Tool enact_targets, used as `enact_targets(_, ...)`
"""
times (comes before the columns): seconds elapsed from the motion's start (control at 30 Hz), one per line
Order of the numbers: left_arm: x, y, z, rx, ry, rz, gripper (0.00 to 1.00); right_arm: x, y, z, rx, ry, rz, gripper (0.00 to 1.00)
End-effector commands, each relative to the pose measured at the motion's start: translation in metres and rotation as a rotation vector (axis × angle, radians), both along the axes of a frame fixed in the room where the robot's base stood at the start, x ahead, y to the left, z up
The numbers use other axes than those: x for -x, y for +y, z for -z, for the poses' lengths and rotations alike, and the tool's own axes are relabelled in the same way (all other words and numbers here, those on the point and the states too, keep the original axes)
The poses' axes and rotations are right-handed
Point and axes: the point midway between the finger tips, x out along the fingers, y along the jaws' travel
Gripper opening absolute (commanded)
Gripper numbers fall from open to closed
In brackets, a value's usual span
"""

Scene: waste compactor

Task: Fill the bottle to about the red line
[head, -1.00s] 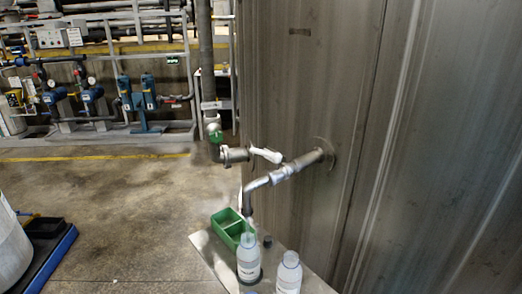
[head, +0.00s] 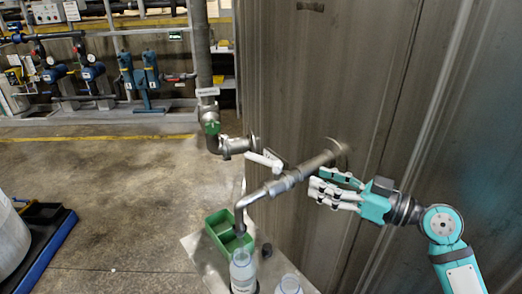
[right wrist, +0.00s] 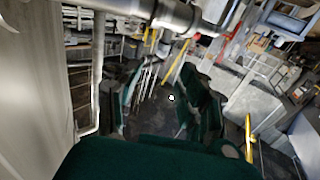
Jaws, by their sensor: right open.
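A clear bottle with a pale label (head: 243,274) stands upright below the mouth of a metal tap pipe (head: 285,184). Its lower part is cut off by the frame, and I cannot make out a red line or the liquid level. A white lever handle (head: 265,160) sits on top of the pipe. My right gripper (head: 314,190) is open and empty, to the right of the handle and close to the pipe in the picture; I cannot tell whether it touches. In the right wrist view its dark fingers (right wrist: 165,98) are spread, with the metal pipe (right wrist: 178,16) above. My left gripper is not in view.
A second bottle (head: 289,287) stands right of the first, partly cut off. A green tray (head: 217,234) and a small dark cap (head: 267,250) are behind the bottles on the metal ledge (head: 203,256). A tall metal wall (head: 300,80) rises close behind the pipe.

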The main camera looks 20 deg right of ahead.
Motion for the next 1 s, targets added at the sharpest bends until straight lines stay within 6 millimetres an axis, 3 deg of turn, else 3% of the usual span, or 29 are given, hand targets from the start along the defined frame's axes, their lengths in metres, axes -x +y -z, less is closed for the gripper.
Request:
enact_targets(0.1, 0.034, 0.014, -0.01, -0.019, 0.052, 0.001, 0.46, -0.015, 0.013, -0.005, -0.003, 0.0, -0.002, 0.4)
enact_targets(0.27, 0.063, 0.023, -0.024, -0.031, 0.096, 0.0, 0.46, -0.042, 0.036, -0.006, -0.005, 0.002, -0.002, 0.4)
enact_targets(0.37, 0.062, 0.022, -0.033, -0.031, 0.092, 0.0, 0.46, -0.059, 0.05, -0.006, -0.006, 0.001, -0.002, 0.4)
enact_targets(0.67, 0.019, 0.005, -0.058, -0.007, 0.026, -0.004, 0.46, -0.105, 0.089, -0.004, -0.003, 0.004, -0.002, 0.4)
enact_targets(1.0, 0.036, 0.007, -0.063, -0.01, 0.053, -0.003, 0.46, -0.126, 0.106, 0.001, 0.0, 0.004, -0.001, 0.4)
